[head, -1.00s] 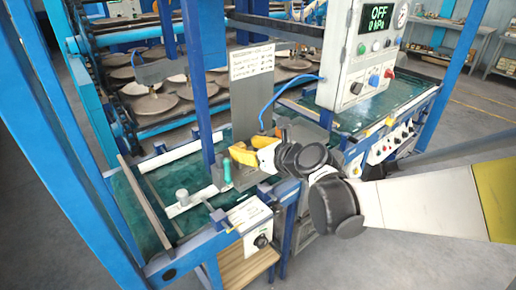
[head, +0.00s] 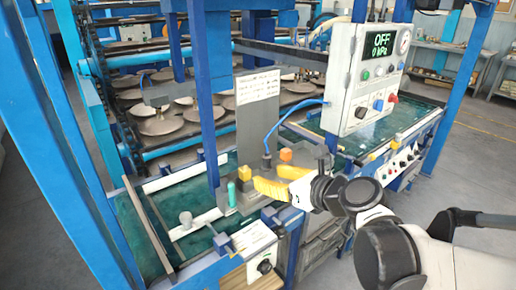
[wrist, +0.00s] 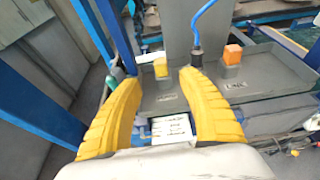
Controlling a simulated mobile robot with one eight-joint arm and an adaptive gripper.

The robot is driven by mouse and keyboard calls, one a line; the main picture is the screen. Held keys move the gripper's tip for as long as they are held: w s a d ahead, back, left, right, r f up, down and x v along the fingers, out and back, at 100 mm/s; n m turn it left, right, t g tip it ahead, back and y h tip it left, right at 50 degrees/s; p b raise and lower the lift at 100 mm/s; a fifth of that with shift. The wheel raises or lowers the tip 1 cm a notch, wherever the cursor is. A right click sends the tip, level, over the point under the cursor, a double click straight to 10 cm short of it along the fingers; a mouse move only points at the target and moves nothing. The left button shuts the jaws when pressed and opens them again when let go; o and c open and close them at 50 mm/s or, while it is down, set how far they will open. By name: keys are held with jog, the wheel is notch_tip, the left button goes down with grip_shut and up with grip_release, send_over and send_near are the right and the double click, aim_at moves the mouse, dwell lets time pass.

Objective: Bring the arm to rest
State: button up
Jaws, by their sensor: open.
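My gripper (head: 280,181) has yellow fingers and is open and empty, in front of the grey tray on the machine's front edge. In the wrist view its two fingers (wrist: 158,82) are spread wide, with nothing between them but the background beyond. A yellow block (head: 244,173) and an orange block (head: 285,155) stand on the grey tray (wrist: 185,97) beyond the fingers. They also show in the wrist view, the yellow block (wrist: 160,68) and the orange block (wrist: 232,54). My arm reaches in from the lower right.
A control box (head: 368,80) reads OFF, 0 kPa. A grey upright plate (head: 258,115) with a label stands behind the tray, with a blue hose (head: 290,110) beside it. Blue posts (head: 205,90) rise nearby. A teal-handled part (head: 231,194) stands at the left. Plates fill racks behind.

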jog(key=s+d+f+n+g+h, duration=0.2)
jog(key=s+d+n, duration=0.4)
jog(key=n, duration=0.8)
jog(key=s+d+f+n+g+h, duration=0.2)
jog(key=s+d+f+n+h, duration=0.3)
jog(key=s+n, duration=0.6)
jog(key=n, duration=0.4)
jog(key=shift+s+d+f+g+h, duration=0.15)
jog(key=shift+s+d+g+h, duration=0.15)
jog(key=shift+s+d+h, duration=0.1)
